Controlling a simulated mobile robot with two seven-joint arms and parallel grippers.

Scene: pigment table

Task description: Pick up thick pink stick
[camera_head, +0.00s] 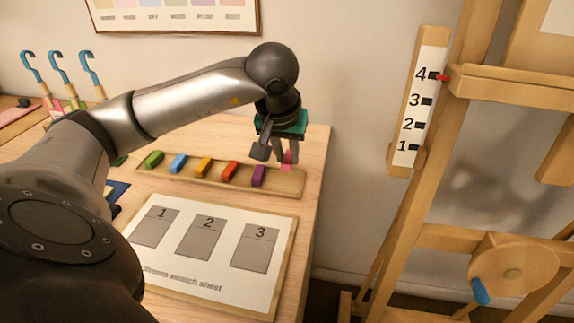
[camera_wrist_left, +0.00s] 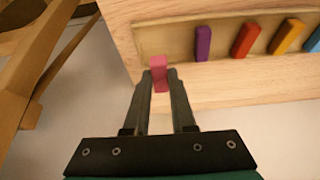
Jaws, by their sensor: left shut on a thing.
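The thick pink stick (camera_wrist_left: 159,72) is between the fingertips of my left gripper (camera_wrist_left: 159,84) in the left wrist view. In the head view the pink stick (camera_head: 288,158) shows at the fingers of my left gripper (camera_head: 286,157), by the right end of the wooden tray (camera_head: 285,185). My left gripper is shut on the stick. I cannot tell whether the stick still touches the tray or table. My right gripper is not in view.
The tray holds purple (camera_head: 258,176), red (camera_head: 229,172), orange (camera_head: 203,167), blue (camera_head: 178,163) and green (camera_head: 153,159) sticks. A swatch sheet (camera_head: 180,268) lies in front. An easel (camera_head: 440,150) stands right, beyond the table edge. Blue-hooked tools (camera_head: 90,72) stand back left.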

